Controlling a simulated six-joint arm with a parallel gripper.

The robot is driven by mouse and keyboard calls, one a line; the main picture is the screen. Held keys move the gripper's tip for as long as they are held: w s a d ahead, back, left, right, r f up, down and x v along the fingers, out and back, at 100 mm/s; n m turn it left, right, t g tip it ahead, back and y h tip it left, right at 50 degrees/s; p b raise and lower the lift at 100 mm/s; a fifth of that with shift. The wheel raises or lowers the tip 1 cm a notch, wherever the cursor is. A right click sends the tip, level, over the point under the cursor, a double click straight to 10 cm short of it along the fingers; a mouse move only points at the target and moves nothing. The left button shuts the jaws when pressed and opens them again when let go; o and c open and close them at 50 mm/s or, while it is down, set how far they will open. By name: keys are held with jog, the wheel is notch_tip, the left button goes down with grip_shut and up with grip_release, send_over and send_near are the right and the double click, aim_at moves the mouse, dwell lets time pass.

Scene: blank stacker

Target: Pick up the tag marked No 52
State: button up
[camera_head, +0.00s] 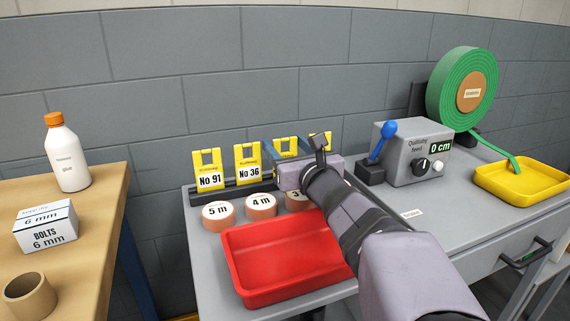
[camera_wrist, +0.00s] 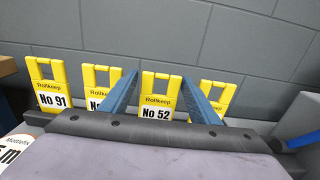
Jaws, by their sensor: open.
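The tag marked No 52 (camera_wrist: 157,94) is yellow with a white label and stands upright in the wrist view. In the head view a yellow tag top (camera_head: 286,142) shows behind my gripper, its number hidden. My gripper (camera_wrist: 160,77) is open, with one blue finger on each side of the No 52 tag in the picture; I cannot tell whether they touch it. To the left stand the tag marked No 91 (camera_head: 208,172) and the tag marked No 36 (camera_head: 248,165). A fourth yellow tag (camera_wrist: 216,92) stands on the right, its number hidden.
The tags stand in a dark rack (camera_head: 195,192) by the grey wall. In front are orange rolls marked 5 m (camera_head: 217,215) and 4 m (camera_head: 260,206), and a red tray (camera_head: 275,262). A grey feed box (camera_head: 410,155) and yellow tray (camera_head: 520,182) stand right.

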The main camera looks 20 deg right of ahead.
jog(key=shift+w+d, duration=0.1)
jog(key=shift+w, duration=2.5)
jog(key=c, duration=0.8)
jog(key=shift+r, duration=0.15)
notch_tip(320, 180, up, 10)
jog(key=p, duration=0.5)
